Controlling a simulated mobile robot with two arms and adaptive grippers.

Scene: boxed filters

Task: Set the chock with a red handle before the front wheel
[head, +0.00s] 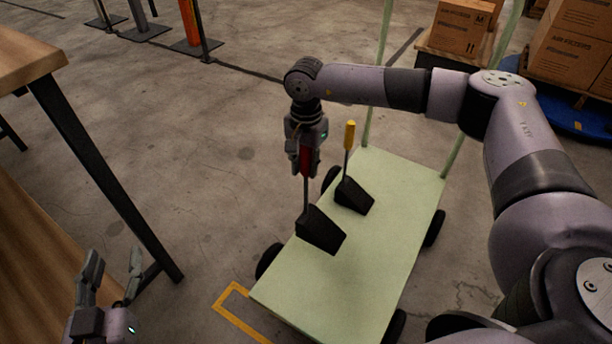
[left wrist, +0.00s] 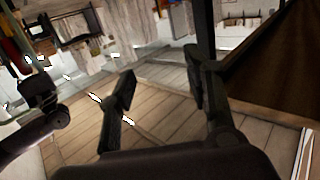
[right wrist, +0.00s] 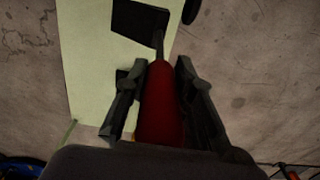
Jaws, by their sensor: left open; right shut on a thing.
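The chock with a red handle has a black wedge (head: 320,230) on a thin rod. My right gripper (head: 305,168) is shut on its red handle (right wrist: 160,105). The wedge shows over the left edge of the pale green cart's deck (head: 385,245); I cannot tell whether it touches the deck. A second black chock (head: 355,197) with a yellow handle (head: 350,134) stands on the deck just beyond it. Black cart wheels show at the near left (head: 268,260), far left (head: 330,178) and right (head: 435,228). My left gripper (head: 114,264) is open and empty, low at the left.
A wooden table (head: 30,55) with black legs stands at the left. A yellow floor marking (head: 238,312) lies by the cart's near-left corner. Cardboard boxes (head: 460,27) stand at the far right. The concrete floor between table and cart is clear.

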